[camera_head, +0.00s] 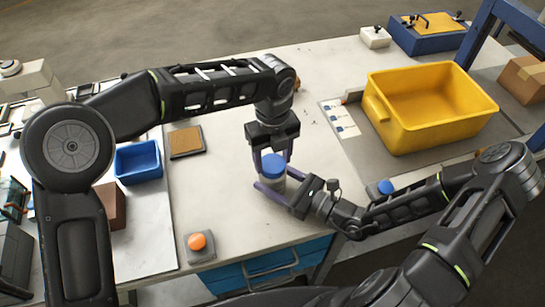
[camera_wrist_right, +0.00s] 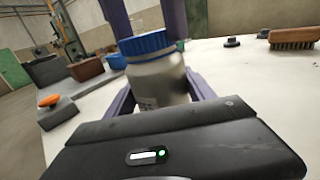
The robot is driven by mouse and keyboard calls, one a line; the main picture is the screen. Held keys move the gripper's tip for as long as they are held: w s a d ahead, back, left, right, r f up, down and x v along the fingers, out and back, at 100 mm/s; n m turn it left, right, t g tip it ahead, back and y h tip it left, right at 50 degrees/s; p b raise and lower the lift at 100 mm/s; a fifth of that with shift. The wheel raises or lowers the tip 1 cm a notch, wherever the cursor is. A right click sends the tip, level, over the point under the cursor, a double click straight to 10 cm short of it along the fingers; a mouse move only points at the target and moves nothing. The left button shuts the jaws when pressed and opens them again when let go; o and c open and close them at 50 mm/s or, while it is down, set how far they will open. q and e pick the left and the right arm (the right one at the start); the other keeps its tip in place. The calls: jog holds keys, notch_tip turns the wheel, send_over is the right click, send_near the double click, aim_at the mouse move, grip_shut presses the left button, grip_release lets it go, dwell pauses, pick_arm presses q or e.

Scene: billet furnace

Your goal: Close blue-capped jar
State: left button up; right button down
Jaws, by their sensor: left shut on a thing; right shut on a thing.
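The jar (camera_head: 275,183) stands upright on the white table, with a grey body and a blue cap (camera_head: 273,165) on its top. In the right wrist view the cap (camera_wrist_right: 146,43) sits on the mouth of the grey jar (camera_wrist_right: 160,80). My left gripper (camera_head: 272,158) comes from above, its purple fingers shut on the cap. My right gripper (camera_head: 272,190) comes from the lower right, low over the table, its fingers shut around the jar body. Whether any gap lies under the cap is hard to tell.
A large yellow bin (camera_head: 386,128) stands at the right. A small blue bin (camera_head: 138,174) and a brown pad (camera_head: 186,141) lie at the left. An orange button (camera_head: 197,241) sits near the front edge. A blue knob (camera_head: 386,187) is beyond my right forearm.

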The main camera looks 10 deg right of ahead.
pick_arm(q)
jog(key=m, duration=0.5)
jog(key=shift+m, duration=0.4)
jog(key=m, duration=0.2)
jog(key=shift+m, duration=0.4)
jog(key=m, duration=0.5)
jog(key=shift+m, duration=0.3)
jog(key=o, duration=1.3)
jog(key=shift+r, duration=2.2)
